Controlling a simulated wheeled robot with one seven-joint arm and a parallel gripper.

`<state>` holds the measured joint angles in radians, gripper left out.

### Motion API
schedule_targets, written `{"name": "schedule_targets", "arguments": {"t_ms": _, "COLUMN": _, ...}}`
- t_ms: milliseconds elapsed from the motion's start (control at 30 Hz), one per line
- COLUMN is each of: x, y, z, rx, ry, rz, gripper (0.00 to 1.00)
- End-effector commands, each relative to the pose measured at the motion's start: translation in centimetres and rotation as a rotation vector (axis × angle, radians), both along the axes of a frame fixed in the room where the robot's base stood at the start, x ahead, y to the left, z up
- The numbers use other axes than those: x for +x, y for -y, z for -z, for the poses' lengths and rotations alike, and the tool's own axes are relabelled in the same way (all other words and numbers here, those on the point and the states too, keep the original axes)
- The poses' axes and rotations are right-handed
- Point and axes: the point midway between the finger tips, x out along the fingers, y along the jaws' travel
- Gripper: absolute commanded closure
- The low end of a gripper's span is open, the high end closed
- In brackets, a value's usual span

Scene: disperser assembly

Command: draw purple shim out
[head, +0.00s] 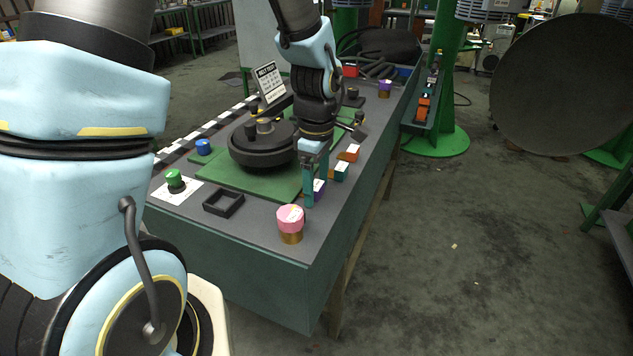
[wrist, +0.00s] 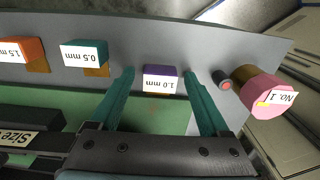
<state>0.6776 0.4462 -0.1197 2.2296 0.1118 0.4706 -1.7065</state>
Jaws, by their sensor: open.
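The purple shim (wrist: 161,73), with a white label reading 1.0 mm, sits on the grey table at the edge of the green mat. In the head view the purple shim (head: 319,187) is partly hidden by my gripper. My gripper (wrist: 160,72) is open, with one teal finger on each side of the purple shim and gaps between. In the head view my gripper (head: 314,202) points down over the table's right side. Nothing is held.
A teal 0.5 mm block (wrist: 86,53) and an orange 1.5 mm block (wrist: 20,50) stand to the left in the wrist view. A pink-topped cylinder (wrist: 264,95) stands to the right. A black square frame (head: 223,203) and a round dark disperser (head: 263,145) lie on the table.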

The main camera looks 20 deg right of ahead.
Motion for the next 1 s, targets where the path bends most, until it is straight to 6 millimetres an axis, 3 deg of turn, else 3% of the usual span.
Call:
{"name": "schedule_targets", "arguments": {"t_ms": 200, "x": 0.0, "y": 0.0, "z": 0.03, "rx": 0.0, "ry": 0.0, "rz": 0.0, "gripper": 0.2}}
{"name": "schedule_targets", "arguments": {"t_ms": 900, "x": -0.01, "y": -0.01, "z": 0.0, "rx": 0.001, "ry": -0.001, "rz": 0.0, "gripper": 0.99}}
{"name": "schedule_targets", "arguments": {"t_ms": 1000, "x": -0.02, "y": -0.02, "z": 0.0, "rx": 0.001, "ry": -0.001, "rz": 0.0, "gripper": 1.0}}
